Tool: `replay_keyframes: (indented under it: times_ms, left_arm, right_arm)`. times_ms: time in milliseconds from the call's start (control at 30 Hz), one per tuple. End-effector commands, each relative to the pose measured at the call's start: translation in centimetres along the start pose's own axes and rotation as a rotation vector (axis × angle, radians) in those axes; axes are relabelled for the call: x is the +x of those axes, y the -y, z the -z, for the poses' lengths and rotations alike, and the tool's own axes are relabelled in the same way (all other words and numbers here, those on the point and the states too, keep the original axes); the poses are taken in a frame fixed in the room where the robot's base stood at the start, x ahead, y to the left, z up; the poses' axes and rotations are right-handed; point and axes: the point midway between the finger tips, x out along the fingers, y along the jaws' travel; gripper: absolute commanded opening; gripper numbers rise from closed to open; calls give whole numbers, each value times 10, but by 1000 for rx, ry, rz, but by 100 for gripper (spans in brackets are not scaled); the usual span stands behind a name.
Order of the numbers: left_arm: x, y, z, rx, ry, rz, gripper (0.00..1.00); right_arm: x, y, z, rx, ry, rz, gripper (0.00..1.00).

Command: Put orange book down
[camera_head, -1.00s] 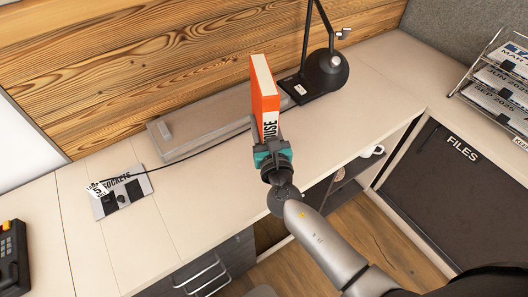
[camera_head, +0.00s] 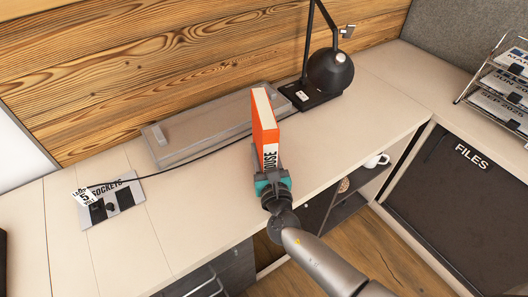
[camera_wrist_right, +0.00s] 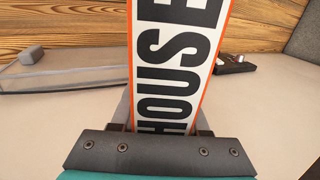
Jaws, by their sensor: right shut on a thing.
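The orange book (camera_head: 264,125) stands upright over the beige desk (camera_head: 210,215), its spine facing me with the word "HOUSE". My right gripper (camera_head: 270,172) is shut on the lower part of the book. In the right wrist view the book's white spine (camera_wrist_right: 177,60) rises between the fingers of the right gripper (camera_wrist_right: 160,125). I cannot tell whether the book's lower edge touches the desk. My left gripper is not in view.
A grey translucent box (camera_head: 205,130) lies behind the book along the plank wall. A black lamp (camera_head: 328,70) stands at back right. A sockets plate (camera_head: 110,203) with a cable sits left. The desk is clear left and right of the book.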

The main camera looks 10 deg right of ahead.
Motion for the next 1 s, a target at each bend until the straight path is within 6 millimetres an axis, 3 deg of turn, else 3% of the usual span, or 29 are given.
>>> replay_keyframes:
  times_ms: [267,300,533,900,1000]
  left_arm:
    - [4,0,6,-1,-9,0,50]
    - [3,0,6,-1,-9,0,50]
    - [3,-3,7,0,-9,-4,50]
    - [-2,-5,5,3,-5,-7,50]
    - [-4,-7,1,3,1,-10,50]
  right_arm:
    - [1,0,0,1,6,1,0]
    - [0,0,2,1,0,0,48]
    - [0,0,2,1,0,0,74]
    - [0,0,-3,1,0,0,75]
    - [-14,0,0,0,-3,0,75]
